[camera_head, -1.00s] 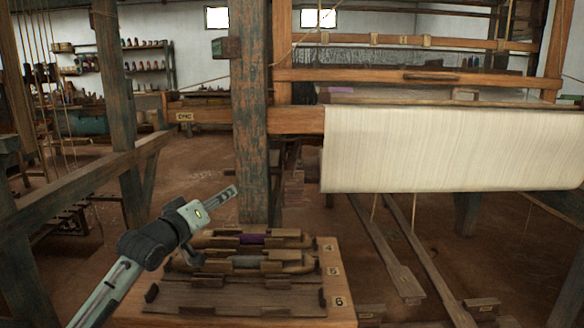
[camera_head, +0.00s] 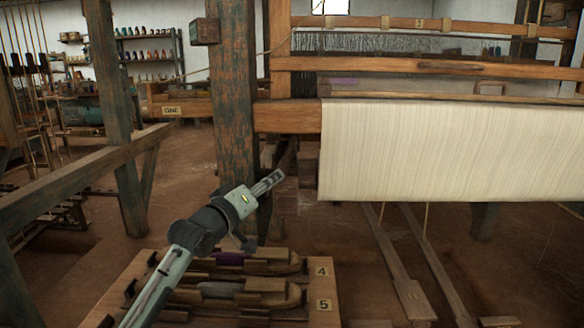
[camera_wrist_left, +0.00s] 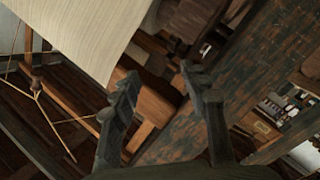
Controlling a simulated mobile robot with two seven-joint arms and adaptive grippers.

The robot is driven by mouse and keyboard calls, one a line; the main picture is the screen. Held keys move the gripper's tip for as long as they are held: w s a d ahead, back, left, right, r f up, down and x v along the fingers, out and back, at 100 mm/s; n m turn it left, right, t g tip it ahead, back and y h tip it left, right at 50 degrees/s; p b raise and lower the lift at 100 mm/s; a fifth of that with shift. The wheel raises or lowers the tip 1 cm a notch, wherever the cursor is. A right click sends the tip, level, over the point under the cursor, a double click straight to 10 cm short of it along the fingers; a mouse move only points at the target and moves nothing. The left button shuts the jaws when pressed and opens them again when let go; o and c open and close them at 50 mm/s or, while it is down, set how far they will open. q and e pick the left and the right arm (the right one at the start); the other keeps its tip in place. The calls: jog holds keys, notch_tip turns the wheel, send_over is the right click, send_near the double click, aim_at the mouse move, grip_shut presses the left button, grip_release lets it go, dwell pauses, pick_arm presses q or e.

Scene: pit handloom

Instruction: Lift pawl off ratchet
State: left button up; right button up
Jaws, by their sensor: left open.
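My left gripper (camera_head: 272,182) reaches in front of the loom's weathered post, just left of the cream cloth (camera_head: 440,150) on its roll. In the left wrist view, its two dark fingers stand apart with nothing between them, and the left gripper (camera_wrist_left: 158,76) faces the wooden beam and the post. I cannot make out the pawl or the ratchet for certain in either view; the area by the post beside the cloth is dark. My right gripper is not in view.
The thick post (camera_head: 235,95) stands close beside my left gripper. A wooden bench (camera_head: 322,268) with several shuttles in numbered slots lies below the arm. Treadles (camera_head: 395,270) run along the floor under the cloth. Open floor lies left of the post.

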aim_at(286, 157)
pick_arm(q)
jog(key=shift+x, duration=3.9)
jog(key=shift+r, duration=0.15)
grip_shut()
